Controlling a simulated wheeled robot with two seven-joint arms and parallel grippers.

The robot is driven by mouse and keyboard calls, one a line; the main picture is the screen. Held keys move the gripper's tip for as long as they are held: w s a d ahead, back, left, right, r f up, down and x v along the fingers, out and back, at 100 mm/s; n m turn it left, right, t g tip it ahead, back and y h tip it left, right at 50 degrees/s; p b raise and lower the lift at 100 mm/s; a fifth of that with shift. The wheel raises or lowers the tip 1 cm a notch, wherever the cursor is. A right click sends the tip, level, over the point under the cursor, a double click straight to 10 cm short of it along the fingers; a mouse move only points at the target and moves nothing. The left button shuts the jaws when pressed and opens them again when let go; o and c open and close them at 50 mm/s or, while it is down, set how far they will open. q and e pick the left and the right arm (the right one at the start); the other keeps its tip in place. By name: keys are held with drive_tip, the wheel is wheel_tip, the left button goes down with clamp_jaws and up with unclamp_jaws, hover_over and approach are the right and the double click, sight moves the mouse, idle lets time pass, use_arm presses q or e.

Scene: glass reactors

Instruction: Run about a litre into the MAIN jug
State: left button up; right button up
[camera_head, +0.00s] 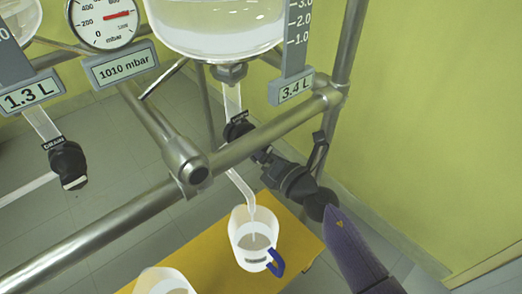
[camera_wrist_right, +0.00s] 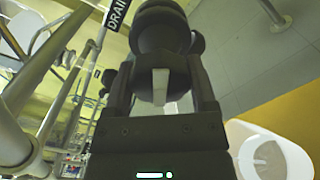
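A white jug with a blue handle (camera_head: 240,222) stands under the bent glass spout (camera_head: 240,186) of the right reactor (camera_head: 220,28). Its label is too small to read. The same jug shows in the right wrist view (camera_wrist_right: 236,132). The right reactor's display (camera_head: 291,89) reads 3.4 L. My right gripper (camera_head: 290,178) is at its black drain valve (camera_head: 238,128). In the wrist view its fingers (camera_wrist_right: 163,100) close around the dark valve knob (camera_wrist_right: 160,45). My left gripper is out of view.
A second white jug (camera_head: 163,281) is cut off at the bottom edge. Both jugs are on a yellow-orange surface (camera_head: 290,236). Metal frame bars (camera_head: 95,240) cross in front. Another drain valve (camera_head: 68,163) hangs at left, under a 1.3 L display (camera_head: 30,97). A gauge (camera_head: 103,18) sits above a 1010 mbar display (camera_head: 124,68).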

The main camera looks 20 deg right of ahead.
drive_tip(key=c, duration=0.4)
drive_tip(key=shift+o, duration=0.2)
drive_tip(key=shift+r+m+p, duration=0.3)
drive_tip(key=shift+m+p, duration=0.45)
drive_tip(key=shift+m, duration=0.35)
drive_tip(key=shift+m+p, duration=0.35)
drive_tip(key=shift+m, duration=0.45)
drive_tip(key=shift+f+m, duration=0.25)
drive_tip(key=shift+m, duration=0.65)
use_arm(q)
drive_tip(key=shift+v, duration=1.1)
use_arm(e)
drive_tip(key=shift+f, duration=0.1)
drive_tip(key=o, duration=1.2)
drive_tip(key=shift+c, duration=0.2)
use_arm(q)
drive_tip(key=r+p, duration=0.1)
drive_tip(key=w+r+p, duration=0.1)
drive_tip(key=p, duration=0.1)
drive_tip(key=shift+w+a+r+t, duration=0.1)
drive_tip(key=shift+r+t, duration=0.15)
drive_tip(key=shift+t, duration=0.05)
use_arm(e)
drive_tip(key=v, duration=1)
